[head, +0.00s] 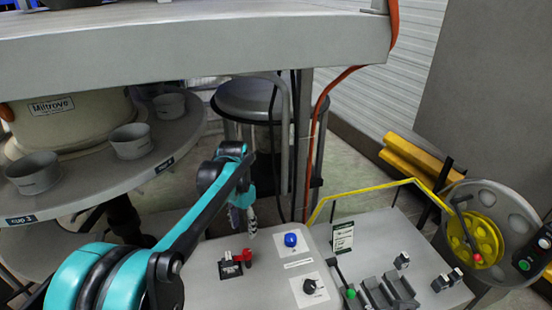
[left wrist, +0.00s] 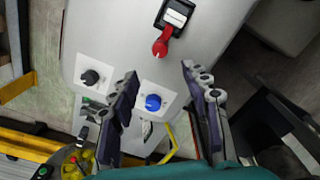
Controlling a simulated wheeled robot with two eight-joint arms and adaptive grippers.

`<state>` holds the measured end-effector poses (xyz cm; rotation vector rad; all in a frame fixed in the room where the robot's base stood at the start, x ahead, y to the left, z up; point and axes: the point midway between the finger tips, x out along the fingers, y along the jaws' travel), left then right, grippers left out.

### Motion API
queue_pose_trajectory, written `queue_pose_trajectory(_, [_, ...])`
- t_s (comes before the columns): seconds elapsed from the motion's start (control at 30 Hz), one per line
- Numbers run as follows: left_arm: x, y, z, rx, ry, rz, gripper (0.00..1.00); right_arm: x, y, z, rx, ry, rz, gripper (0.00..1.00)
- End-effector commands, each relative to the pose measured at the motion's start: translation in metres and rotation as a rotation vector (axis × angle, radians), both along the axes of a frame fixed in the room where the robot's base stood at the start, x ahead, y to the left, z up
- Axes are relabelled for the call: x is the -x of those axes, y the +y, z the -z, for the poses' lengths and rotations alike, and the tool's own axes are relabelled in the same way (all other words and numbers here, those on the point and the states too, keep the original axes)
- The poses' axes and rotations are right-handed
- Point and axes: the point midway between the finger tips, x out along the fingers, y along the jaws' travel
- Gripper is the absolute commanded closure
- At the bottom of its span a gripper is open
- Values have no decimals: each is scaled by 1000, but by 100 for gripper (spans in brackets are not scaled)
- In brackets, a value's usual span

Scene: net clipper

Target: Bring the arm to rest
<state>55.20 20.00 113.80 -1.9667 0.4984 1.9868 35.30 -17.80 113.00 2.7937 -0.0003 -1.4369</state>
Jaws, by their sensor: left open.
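My left arm, teal and black, comes in from the lower left in the head view. Its gripper (head: 243,205) hangs above the back left of a grey control panel (head: 215,285). In the left wrist view the two fingers of the left gripper (left wrist: 160,90) are spread wide with nothing between them. Below them are a blue push button (left wrist: 153,102), a black rotary knob (left wrist: 91,77) and a red-handled switch (left wrist: 160,47). In the head view the blue button (head: 290,240), black knob (head: 309,286) and red switch (head: 236,262) show on the panel. My right gripper is not in view.
A thick grey shelf edge (head: 200,42) spans the top. A round table (head: 110,180) with grey cups (head: 131,141) stands left. A stool (head: 250,98) is behind the panel. A yellow bar (head: 360,186) and a reel (head: 484,236) are right.

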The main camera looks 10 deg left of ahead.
Motion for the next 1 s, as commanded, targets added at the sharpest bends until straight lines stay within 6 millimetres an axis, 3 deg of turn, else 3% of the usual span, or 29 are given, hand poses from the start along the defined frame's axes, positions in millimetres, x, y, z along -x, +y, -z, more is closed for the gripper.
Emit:
queue_pose_trajectory(0.17, [14, -2, -1, -4, -38, -29, 53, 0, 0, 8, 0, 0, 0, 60])
queue_pose_trajectory(0.43, [89, -12, 11, 0, -253, -189, 53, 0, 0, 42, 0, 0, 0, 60])
queue_pose_trajectory(0.7, [164, -19, 56, 53, -482, -358, 53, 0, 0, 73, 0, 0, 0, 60])
queue_pose_trajectory(0.83, [186, -21, 79, 84, -561, -416, 53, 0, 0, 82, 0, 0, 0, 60])
queue_pose_trajectory(1.0, [198, -22, 94, 108, -613, -452, 53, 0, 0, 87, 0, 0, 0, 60])
